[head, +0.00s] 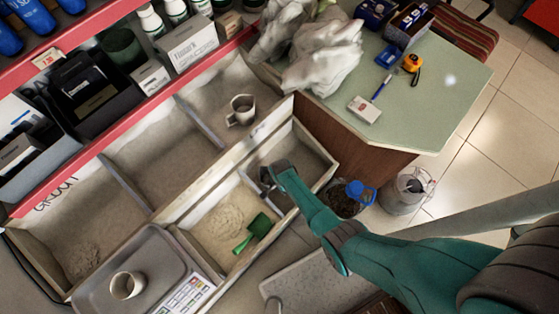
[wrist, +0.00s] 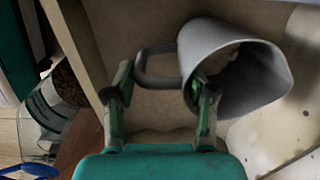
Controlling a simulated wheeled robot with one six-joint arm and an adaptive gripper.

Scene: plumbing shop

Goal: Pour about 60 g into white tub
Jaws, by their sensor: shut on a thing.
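The white tub (head: 127,285) stands upright on the tray of a scale (head: 165,250) at the lower left of the head view. My gripper (head: 268,182) is over the right-hand compartment of the bins, well to the right of the tub. In the wrist view my gripper (wrist: 162,100) is shut on a grey cup (wrist: 232,72) at its looped handle. The cup looks tilted, its mouth facing right in that view. Some beige shows inside its mouth, but I cannot tell how much it holds. In the head view the cup is mostly hidden by my arm.
A green scoop (head: 252,232) lies in the compartment (head: 222,222) beside my gripper. Bin dividers and walls separate my gripper from the scale. A green counter (head: 425,100) with bags and small tools stands behind right.

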